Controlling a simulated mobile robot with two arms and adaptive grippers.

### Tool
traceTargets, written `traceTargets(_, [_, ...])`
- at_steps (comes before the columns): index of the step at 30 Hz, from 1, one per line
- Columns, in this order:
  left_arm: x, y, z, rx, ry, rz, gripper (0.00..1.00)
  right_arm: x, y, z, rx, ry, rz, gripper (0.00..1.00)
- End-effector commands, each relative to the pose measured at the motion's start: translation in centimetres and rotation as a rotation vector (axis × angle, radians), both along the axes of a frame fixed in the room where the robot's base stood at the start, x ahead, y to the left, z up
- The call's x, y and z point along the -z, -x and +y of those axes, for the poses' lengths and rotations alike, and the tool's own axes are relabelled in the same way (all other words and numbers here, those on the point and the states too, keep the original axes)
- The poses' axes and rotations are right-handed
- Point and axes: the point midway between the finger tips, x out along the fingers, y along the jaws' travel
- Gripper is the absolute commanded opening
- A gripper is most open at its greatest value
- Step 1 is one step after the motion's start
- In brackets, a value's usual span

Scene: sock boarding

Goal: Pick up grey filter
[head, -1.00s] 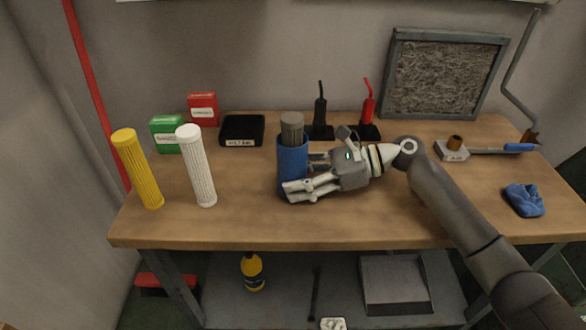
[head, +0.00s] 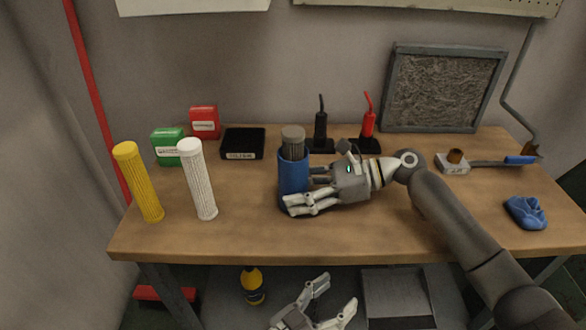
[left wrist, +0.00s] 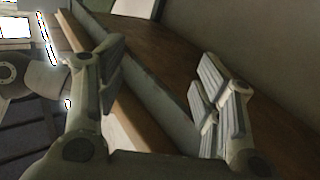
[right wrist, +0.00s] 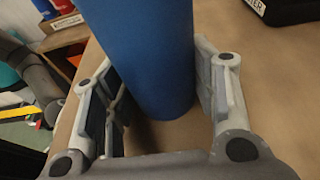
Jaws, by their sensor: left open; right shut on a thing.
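The grey filter (head: 293,138) stands upright in the blue housing (head: 292,172), with only its top showing above the rim. My right gripper (head: 303,190) is shut on the lower part of the blue housing, which stands on the workbench. The housing also shows between its fingers in the right wrist view (right wrist: 155,55); the filter is out of that view. My left gripper (head: 337,295) is open and empty, in front of and below the bench's front edge in the head view. Its spread fingers also show in the left wrist view (left wrist: 165,90).
A yellow filter (head: 138,182) and a white filter (head: 198,180) stand at the left of the bench (head: 240,225). A black tray (head: 242,143) lies behind them. Red and black oil cans stand behind the housing. A blue cloth (head: 526,212) lies at the right.

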Motion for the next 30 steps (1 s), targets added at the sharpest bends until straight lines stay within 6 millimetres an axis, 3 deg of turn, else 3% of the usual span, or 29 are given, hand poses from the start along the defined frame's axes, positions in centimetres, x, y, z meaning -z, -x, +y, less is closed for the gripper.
traceTargets(1, [-2.2, 1.6, -1.6, 0.083, 0.045, -0.042, 0.61, 0.0, 0.0, 0.0, 0.0, 0.0, 0.0, 0.4])
traceTargets(6, [-8.4, 7.7, -5.8, 0.349, 0.163, -0.135, 0.61, 0.0, 0.0, 0.0, 0.0, 0.0, 0.0, 0.4])
traceTargets(9, [-11.7, 8.9, -7.5, 0.411, 0.185, -0.176, 0.61, 0.0, 0.0, 0.0, 0.0, 0.0, 0.0, 0.4])
traceTargets(14, [-14.7, 6.2, -8.6, 0.314, 0.161, -0.205, 0.61, 0.0, 0.0, 0.0, 0.0, 0.0, 0.0, 0.4])
traceTargets(19, [-18.1, 2.2, -8.7, 0.151, 0.132, -0.225, 0.61, 0.0, 0.0, 0.0, 0.0, 0.0, 0.0, 0.4])
traceTargets(30, [-25.3, -4.8, -6.3, -0.252, 0.075, -0.224, 0.61, 0.0, 0.0, 0.0, 0.0, 0.0, 0.0, 0.4])
